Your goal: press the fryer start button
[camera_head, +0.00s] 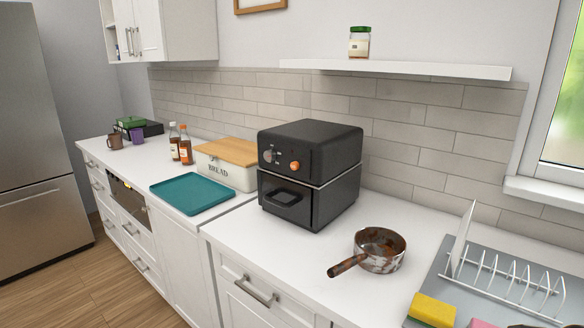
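The black air fryer (308,172) stands on the white counter, near the middle of the picture. Its upper front panel carries a round orange button (294,166) on the right and a dark round knob (267,156) on the left, with small pale marks between them. Its drawer with a handle (284,199) looks shut. No label on the orange button can be read at this size. My gripper and arm are not in view.
A saucepan (379,250) sits right of the fryer, its handle toward the front left. A teal tray (191,194) and a bread box (225,165) are to its left. A dish rack (510,281) and yellow sponge (432,310) are at right. A shelf (400,68) hangs above.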

